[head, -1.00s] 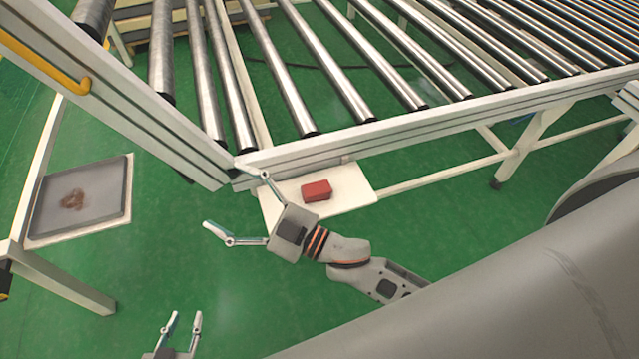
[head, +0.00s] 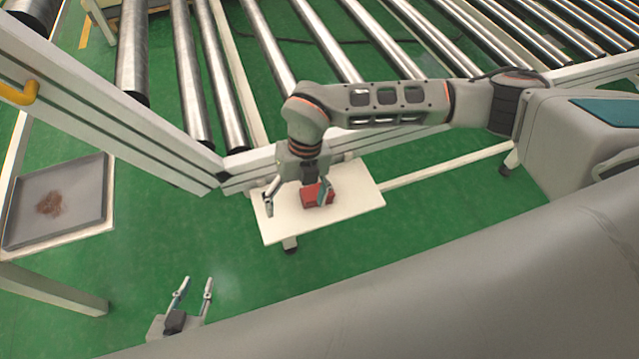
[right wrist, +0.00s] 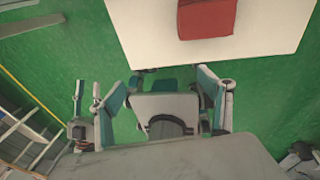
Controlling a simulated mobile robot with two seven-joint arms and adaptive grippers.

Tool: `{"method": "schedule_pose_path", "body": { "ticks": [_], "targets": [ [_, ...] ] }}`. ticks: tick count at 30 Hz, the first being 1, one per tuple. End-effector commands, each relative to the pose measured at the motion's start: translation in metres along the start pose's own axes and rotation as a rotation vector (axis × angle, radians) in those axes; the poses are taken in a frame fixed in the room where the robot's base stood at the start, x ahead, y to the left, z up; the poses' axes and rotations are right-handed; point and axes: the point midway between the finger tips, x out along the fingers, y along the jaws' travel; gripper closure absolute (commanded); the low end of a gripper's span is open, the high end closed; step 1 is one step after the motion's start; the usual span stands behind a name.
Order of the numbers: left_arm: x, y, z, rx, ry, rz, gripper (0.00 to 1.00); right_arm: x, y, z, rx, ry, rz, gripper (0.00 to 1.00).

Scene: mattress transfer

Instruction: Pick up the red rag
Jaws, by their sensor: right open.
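The red rag (head: 311,194), a folded block, lies on the white shelf board (head: 350,190) beside the roller conveyor. It also shows at the top of the right wrist view (right wrist: 207,18). My right gripper (head: 296,202) points down over the board with its fingers spread; one finger partly covers the rag in the head view. In the right wrist view the rag lies beyond the open fingers (right wrist: 162,85), with nothing between them. My left gripper (head: 198,284) is open and empty, low at the left, away from the board.
The roller conveyor (head: 270,45) and its white frame rise behind the board. A grey tray (head: 85,205) with a brown heap stands at the left. Green floor is free between the tray and the board. A large grey surface (head: 450,280) fills the lower right.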

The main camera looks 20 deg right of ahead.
Motion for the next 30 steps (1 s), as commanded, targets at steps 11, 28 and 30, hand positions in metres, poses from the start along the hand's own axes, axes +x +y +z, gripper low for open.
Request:
{"method": "schedule_pose_path", "body": {
  "ticks": [11,28,30],
  "targets": [
    [0.002,0.001,0.003,0.0,-0.002,0.0,0.71,-0.011,-0.063,0.044,0.08,-0.125,-0.202,0.22],
    [0.002,0.001,0.006,-0.001,-0.005,0.001,0.71,0.05,-0.077,0.058,0.077,-0.125,-0.198,0.22],
    [0.002,0.001,0.006,-0.001,-0.005,0.001,0.71,0.051,-0.077,0.058,0.076,-0.126,-0.198,0.22]
  ]
}}
